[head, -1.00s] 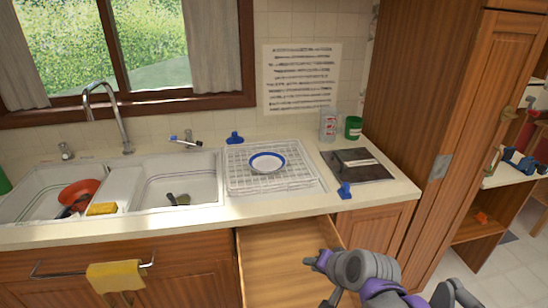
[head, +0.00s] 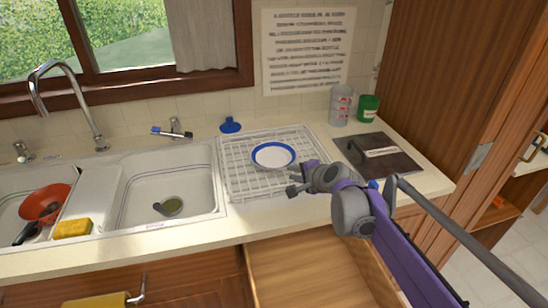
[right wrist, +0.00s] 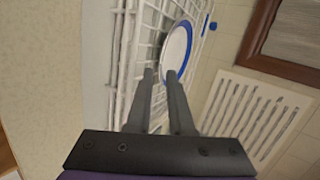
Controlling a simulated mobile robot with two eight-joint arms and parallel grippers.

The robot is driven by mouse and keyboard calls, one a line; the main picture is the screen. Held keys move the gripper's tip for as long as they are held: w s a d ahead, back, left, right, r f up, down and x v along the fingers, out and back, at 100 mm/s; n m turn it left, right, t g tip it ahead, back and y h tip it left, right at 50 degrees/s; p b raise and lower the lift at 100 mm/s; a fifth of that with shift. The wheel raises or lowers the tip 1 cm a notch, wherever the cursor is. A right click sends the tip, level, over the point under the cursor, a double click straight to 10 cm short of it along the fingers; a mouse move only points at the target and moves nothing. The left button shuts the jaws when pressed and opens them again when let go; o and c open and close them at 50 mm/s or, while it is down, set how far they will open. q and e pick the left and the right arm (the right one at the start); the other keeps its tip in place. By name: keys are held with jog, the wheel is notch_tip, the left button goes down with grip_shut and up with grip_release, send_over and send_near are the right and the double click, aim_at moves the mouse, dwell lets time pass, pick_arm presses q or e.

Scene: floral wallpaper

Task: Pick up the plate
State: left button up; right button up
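The plate (head: 272,156) is white with a blue rim and rests on the white wire dish rack (head: 232,181) on the counter. It also shows in the right wrist view (right wrist: 176,48), just past my fingertips. My right gripper (head: 291,181) is just in front and to the right of the plate, over the rack's front right part. Its two fingers are apart with nothing between them, as the right wrist view (right wrist: 159,74) shows. I cannot tell whether a fingertip touches the rim. My left gripper is out of view.
A double sink (head: 166,187) lies left of the rack, with a red bowl (head: 45,202) and a yellow sponge (head: 72,228). An open drawer (head: 305,265) juts out below my right arm.

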aim_at(284, 168)
jog(key=x, duration=0.3)
jog(key=shift+w+a+f, duration=0.1)
jog(key=shift+w+f, duration=0.1)
jog(key=w, duration=0.1)
jog(key=w+f, duration=0.1)
jog(key=w+a+f, duration=0.1)
jog(key=w, duration=0.1)
jog(key=shift+w+f, duration=0.1)
jog(key=shift+w+a+f, duration=0.15)
jog(key=shift+w, duration=0.05)
grip_shut()
dwell(1.1)
